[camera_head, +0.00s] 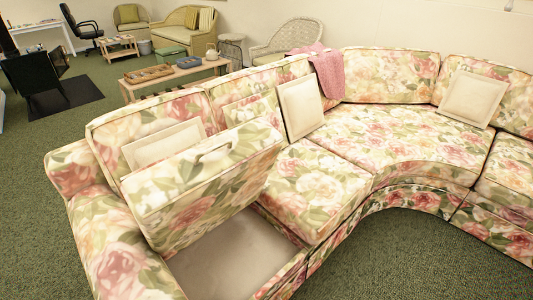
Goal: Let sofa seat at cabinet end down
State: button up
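The floral sectional sofa (380,140) fills the right and lower part of the view. At its near left end, beside the armrest (105,245), one seat (205,185) is tilted up, its front edge raised toward the backrest. Below it is an open, pale storage box (235,260) that looks empty where I can see into it. The raised seat partly hides a cream pillow (165,145) behind it. The neighbouring seat (310,190) lies flat. I cannot make out a cabinet for certain. My gripper is not in view.
Green carpet (415,260) is clear in front of the sofa. A cream pillow (300,107) and a pink throw (327,70) lie against the backrest. Behind the sofa are a coffee table (178,77), wicker chairs (290,38) and a black office chair (82,28).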

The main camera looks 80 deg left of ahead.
aim_at(175, 199)
jog(key=u, duration=3.15)
jog(key=l+u, duration=0.3)
jog(key=i, duration=0.05)
